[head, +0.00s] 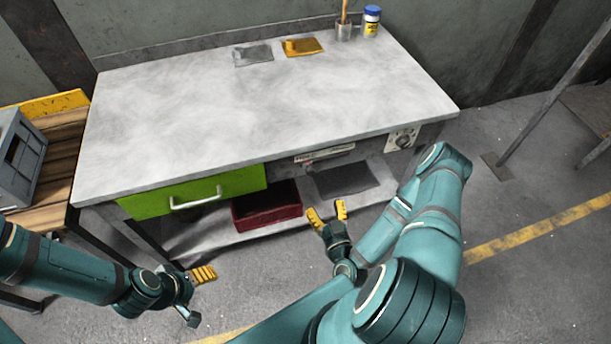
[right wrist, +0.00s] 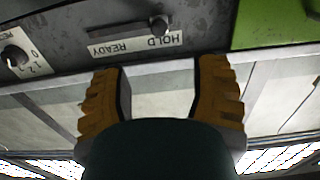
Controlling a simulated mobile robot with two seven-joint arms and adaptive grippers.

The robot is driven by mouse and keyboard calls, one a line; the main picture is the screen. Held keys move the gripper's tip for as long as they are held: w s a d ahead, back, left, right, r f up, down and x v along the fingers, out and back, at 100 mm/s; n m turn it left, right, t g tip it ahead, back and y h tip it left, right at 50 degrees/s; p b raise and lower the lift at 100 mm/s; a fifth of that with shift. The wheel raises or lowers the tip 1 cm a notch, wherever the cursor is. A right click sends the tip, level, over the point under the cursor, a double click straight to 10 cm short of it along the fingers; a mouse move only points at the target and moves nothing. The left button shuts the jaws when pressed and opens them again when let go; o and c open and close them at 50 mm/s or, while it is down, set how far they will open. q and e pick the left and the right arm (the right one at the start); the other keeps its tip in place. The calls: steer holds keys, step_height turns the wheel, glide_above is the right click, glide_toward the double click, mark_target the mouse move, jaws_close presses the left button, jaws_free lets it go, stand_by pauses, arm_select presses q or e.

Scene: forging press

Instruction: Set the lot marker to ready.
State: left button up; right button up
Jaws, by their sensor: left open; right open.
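The lot marker (head: 325,154) is a slider on the bench's front apron, right of the green drawer. In the right wrist view, seen upside down, its slot (right wrist: 118,33) has a knob (right wrist: 160,25) at the HOLD end. The white label (right wrist: 130,46) reads READY at picture left and HOLD at picture right. My right gripper (head: 326,211) is open and empty, in front of and below the marker; its fingers also frame the right wrist view (right wrist: 160,95), apart from the knob. My left gripper (head: 198,296) is open and empty, low at front left.
The green drawer (head: 190,192) is left of the marker; a dial (head: 403,140) is to its right. A dark red bin (head: 266,206) stands on the lower shelf. The bench top (head: 250,110) is mostly clear. A grey crate (head: 20,160) sits on a side table at left.

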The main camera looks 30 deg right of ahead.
mark_target(311, 173)
steer(key=b+x, duration=0.2)
steer(key=x, duration=1.1)
steer(key=shift+w, duration=0.35)
steer(key=shift+c, duration=0.4)
jaws_close()
